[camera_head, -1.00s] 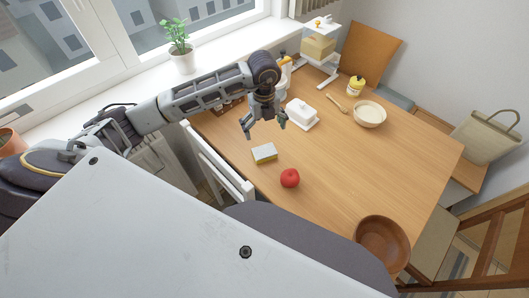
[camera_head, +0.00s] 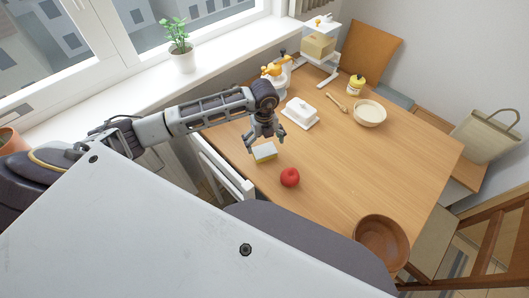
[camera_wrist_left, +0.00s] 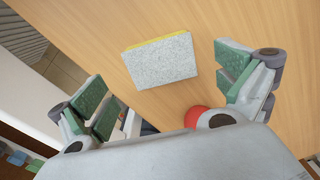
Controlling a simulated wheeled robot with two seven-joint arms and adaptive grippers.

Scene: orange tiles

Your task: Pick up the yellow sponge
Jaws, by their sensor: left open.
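The yellow sponge (camera_head: 264,153) lies on the wooden table near its left edge, with a grey-white scouring face up. In the left wrist view the sponge (camera_wrist_left: 160,60) shows the grey face and a thin yellow side, ahead of and between the spread fingers. My left gripper (camera_head: 266,145) is open and empty, above the sponge and apparently not touching it. Its green finger pads show in the left wrist view (camera_wrist_left: 163,88). My right gripper is not in view.
A red apple (camera_head: 290,177) lies close to the sponge. A white butter dish (camera_head: 300,114) stands behind the gripper. A brown bowl (camera_head: 382,243) is at the table's near right, and a pale bowl (camera_head: 369,112) farther back. The table's middle is clear.

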